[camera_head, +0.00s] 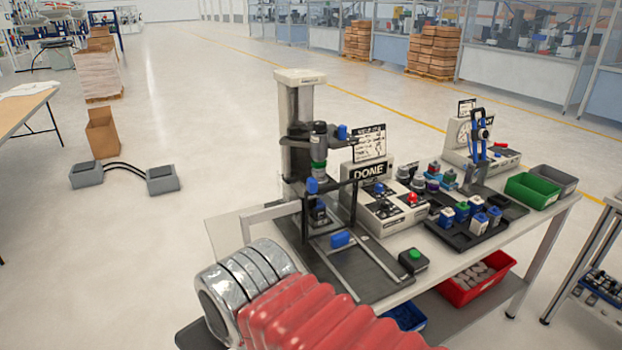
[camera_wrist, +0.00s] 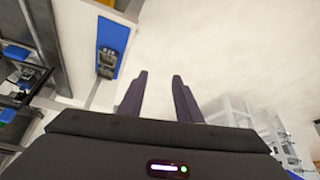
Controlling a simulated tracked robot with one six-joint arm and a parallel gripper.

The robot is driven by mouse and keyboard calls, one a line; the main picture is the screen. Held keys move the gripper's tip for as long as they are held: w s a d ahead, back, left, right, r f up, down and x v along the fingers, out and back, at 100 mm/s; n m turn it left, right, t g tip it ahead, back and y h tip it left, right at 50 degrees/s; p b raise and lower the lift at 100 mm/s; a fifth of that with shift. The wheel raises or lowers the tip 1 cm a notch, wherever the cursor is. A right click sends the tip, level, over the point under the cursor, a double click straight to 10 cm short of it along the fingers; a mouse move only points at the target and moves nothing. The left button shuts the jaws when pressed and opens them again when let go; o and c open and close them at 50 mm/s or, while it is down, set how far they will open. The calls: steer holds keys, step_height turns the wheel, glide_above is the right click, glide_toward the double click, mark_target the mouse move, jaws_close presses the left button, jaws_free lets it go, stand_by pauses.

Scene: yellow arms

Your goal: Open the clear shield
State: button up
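The clear shield (camera_head: 332,208) appears as a dark-edged frame with see-through panes around the welding station on the table. A blue handle (camera_head: 340,239) sits low at its front. Whether the shield is open or shut is hard to tell, because the clear panes barely show. My gripper (camera_wrist: 160,82) shows in the wrist view with two dark fingers apart and nothing between them. A blue block with a grey bracket (camera_wrist: 111,45) lies left of the fingers, apart from them; I cannot tell if it is the handle. The head view does not show my fingers.
A control box with a DONE sign (camera_head: 369,175), a green button box (camera_head: 414,260) and a black tray of blue parts (camera_head: 463,238) share the table. Green (camera_head: 532,190) and red bins (camera_head: 478,277) are at the right.

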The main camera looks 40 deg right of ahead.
steer(key=shift+o, duration=0.9)
steer(key=w+d+r+m+g+h, duration=0.1)
steer(key=w+d+r+m, duration=0.1)
steer(key=w+d+r, duration=1.3)
steer(key=d, duration=1.2)
steer(key=w+d+m, duration=0.1)
steer(key=w+d, duration=0.1)
steer(key=d, duration=1.1)
steer(key=shift+d+r, duration=0.35)
steer(key=shift+w+f, duration=0.1)
